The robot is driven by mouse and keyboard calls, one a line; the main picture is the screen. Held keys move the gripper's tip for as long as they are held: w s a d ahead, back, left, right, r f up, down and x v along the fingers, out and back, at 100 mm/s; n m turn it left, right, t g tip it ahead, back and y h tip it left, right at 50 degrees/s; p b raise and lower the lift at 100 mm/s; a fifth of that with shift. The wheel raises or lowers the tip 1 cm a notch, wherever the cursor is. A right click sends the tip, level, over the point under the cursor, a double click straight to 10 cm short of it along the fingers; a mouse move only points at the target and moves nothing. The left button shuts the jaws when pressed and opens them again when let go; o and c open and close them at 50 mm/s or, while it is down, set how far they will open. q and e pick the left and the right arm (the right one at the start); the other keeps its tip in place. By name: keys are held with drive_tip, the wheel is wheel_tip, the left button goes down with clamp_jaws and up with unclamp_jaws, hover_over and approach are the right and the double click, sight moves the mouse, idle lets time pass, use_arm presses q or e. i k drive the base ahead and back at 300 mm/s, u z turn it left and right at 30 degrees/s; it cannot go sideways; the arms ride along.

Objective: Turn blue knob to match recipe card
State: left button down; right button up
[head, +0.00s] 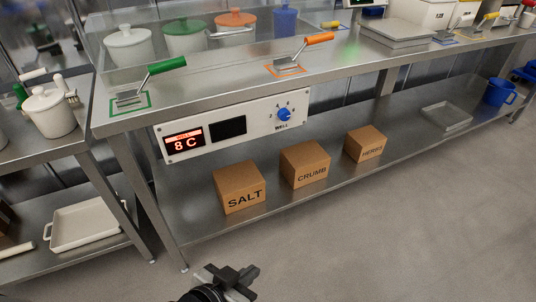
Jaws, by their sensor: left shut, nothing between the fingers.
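The blue knob (284,114) sits on the right part of a white control panel (256,126) under the front edge of the steel counter. Small letters ring the knob, too small to read surely, and "WELL" is printed below it. A red lit display (185,141) at the panel's left reads "8 C", and a dark blank screen (228,128) is beside it. I cannot make out a recipe card. My left gripper (240,275) is at the bottom edge, low over the floor, shut and empty, well apart from the knob. My right gripper is out of view.
Boxes marked SALT (239,188), CRUMB (305,164) and HERBS (365,144) stand on the lower shelf (420,140) below the panel. The floor in front is clear.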

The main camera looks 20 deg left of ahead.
sight(284, 115)
drive_tip(key=u, duration=1.35)
drive_tip(key=i, duration=0.45)
